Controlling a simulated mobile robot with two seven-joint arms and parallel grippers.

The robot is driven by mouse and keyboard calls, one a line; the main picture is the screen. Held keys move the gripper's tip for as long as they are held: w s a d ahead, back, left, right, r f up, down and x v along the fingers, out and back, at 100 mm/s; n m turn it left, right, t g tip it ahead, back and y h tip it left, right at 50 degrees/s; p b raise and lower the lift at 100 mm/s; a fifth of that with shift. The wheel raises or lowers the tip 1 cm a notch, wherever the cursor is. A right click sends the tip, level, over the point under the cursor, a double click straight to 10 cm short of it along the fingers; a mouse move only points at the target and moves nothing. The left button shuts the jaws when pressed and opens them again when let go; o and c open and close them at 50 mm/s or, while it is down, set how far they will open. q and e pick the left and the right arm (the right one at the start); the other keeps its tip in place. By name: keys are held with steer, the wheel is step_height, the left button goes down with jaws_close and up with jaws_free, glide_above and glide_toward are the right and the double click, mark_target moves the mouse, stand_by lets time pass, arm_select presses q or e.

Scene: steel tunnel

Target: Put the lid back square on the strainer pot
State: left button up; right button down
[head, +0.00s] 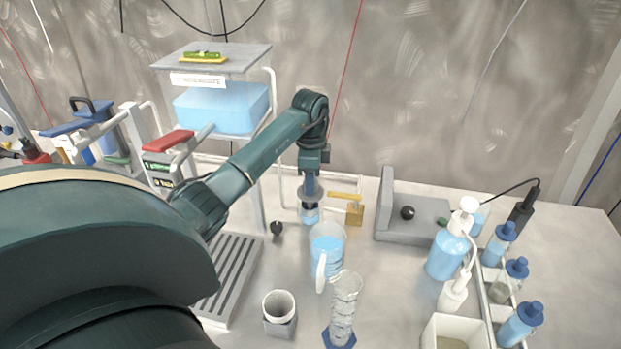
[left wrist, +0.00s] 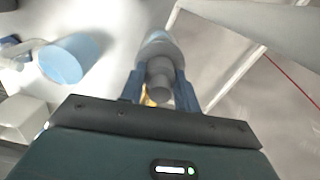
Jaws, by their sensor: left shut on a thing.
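My left gripper (head: 311,184) reaches down from above and is shut on the grey lid (head: 313,198). In the left wrist view the two blue fingers (left wrist: 160,88) hold the lid's grey round knob (left wrist: 158,72) between them. The strainer pot (head: 310,216), clear with bluish contents, is directly below the lid, beside a brass fitting. The lid covers most of the pot's top. I cannot tell whether the lid touches the rim or sits square. My right gripper is in neither view.
A yellow-handled brass valve (head: 354,212) stands just right of the pot. A jug of blue liquid (head: 327,248) is close in front, with a glass cylinder (head: 343,300) nearer. A small dark knob (head: 277,228) is left. Free table lies right of the jug.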

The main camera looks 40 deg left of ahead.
arm_select(q)
steer(key=shift+a, duration=0.1)
steer(key=shift+f, duration=0.1)
stand_by(0.3)
steer(key=shift+f, duration=0.3)
steer(key=shift+f+b, duration=0.4)
steer(key=shift+f, duration=0.2)
steer(key=shift+f, duration=0.55)
